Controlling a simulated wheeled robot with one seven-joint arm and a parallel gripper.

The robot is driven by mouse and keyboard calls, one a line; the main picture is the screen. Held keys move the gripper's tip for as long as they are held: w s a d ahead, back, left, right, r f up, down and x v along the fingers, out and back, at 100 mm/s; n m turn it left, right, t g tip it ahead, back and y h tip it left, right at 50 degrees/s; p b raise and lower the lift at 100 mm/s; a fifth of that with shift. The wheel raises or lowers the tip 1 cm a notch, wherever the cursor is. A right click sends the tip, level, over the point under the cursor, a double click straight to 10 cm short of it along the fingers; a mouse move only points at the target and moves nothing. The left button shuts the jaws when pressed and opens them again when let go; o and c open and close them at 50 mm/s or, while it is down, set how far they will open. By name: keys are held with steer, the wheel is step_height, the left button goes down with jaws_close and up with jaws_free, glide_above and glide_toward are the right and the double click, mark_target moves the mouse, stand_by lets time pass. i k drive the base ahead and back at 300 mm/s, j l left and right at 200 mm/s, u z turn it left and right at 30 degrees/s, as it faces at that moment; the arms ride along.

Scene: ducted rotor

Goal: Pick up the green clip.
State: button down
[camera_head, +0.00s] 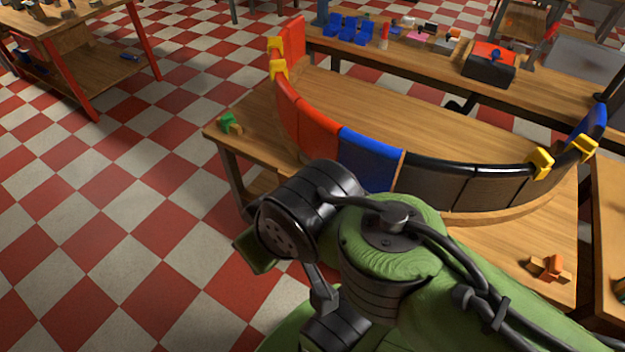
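The green clip (229,120) is a small green piece at the far left corner of the wooden workbench (250,112). A small yellow-brown piece is against its lower right side, and I cannot tell whether it is part of the clip. My green and black arm fills the lower middle of the head view, below and to the right of the clip, with clear distance between them. My gripper's fingers do not show; my arm's own links hide that area or they lie out of frame.
A curved duct ring of red (318,128), blue (370,160) and black (475,186) segments stands on the bench. Yellow clips (541,162) grip its rim. An orange clip (548,267) lies at the right. A toolbox (490,64) stands on the bench behind. Checkered floor is open at left.

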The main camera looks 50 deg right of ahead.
mark_target(225, 120)
steer(key=z, duration=1.65)
steer(key=i+j, duration=0.25)
steer(key=j, duration=0.2)
steer(key=i+j, duration=0.2)
steer(key=j, duration=0.3)
steer(key=i+j, duration=0.25)
steer(key=j, duration=0.2)
steer(key=i+j, duration=0.2)
steer(key=j, duration=0.25)
steer(key=i+j, duration=0.25)
steer(key=j, duration=0.25)
steer(key=i+j, duration=0.2)
steer(key=j, duration=0.25)
steer(key=i+j+u, duration=0.1)
steer(key=i+j, duration=0.15)
steer(key=j, duration=0.2)
steer(key=i+j, duration=0.25)
steer(key=j, duration=0.2)
